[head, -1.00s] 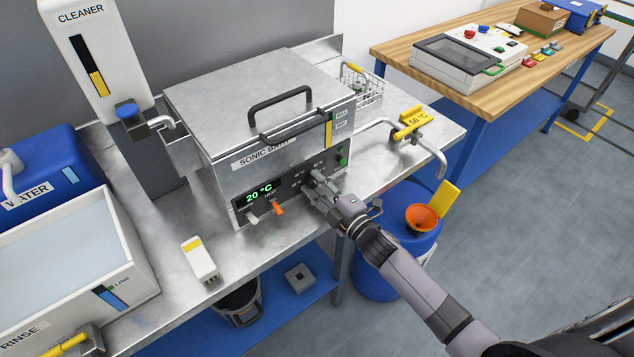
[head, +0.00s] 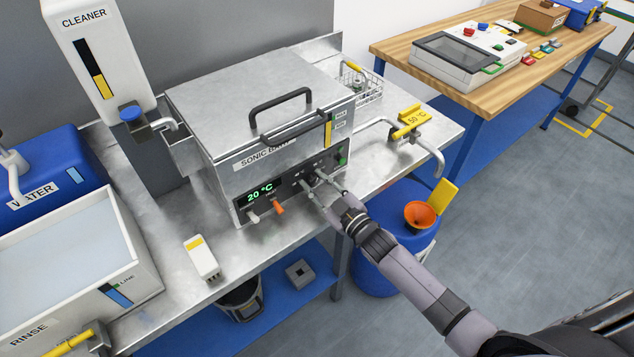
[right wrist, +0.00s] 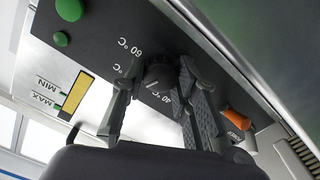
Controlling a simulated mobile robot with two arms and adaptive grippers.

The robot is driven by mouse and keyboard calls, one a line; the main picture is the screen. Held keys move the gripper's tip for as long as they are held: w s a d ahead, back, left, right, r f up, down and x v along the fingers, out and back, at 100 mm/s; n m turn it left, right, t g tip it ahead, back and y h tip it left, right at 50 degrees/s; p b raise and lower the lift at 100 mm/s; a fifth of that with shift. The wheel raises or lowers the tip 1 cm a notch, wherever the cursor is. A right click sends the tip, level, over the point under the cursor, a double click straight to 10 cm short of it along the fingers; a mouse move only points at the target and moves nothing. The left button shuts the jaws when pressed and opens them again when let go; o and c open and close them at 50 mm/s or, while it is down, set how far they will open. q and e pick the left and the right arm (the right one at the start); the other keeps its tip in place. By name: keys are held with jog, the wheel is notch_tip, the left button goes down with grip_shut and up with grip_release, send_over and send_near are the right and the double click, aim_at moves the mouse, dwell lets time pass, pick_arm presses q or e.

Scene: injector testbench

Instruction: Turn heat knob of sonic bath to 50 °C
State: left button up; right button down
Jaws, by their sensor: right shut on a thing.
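The sonic bath (head: 262,110) is a closed steel box on the steel bench. Its green display (head: 260,191) reads 20 °C. My right gripper (head: 320,182) reaches the front panel from the lower right. In the right wrist view, its two dark fingers (right wrist: 160,66) are closed around the round black heat knob (right wrist: 157,78), one on each side. A white mark shows on the knob. The labels 60 °C (right wrist: 128,50) and 40 °C (right wrist: 160,96) are beside it; a label between them is partly hidden by a finger. My left gripper is not in view.
A bent pipe (head: 436,155) and blue barrel (head: 375,270) with an orange funnel (head: 420,215) stand close to my arm.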

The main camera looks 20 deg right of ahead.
jog(key=shift+f, duration=0.1)
dwell(0.3)
jog(key=c, duration=1.2)
grip_release()
jog(key=shift+c, duration=0.2)
jog(key=v, duration=1.2)
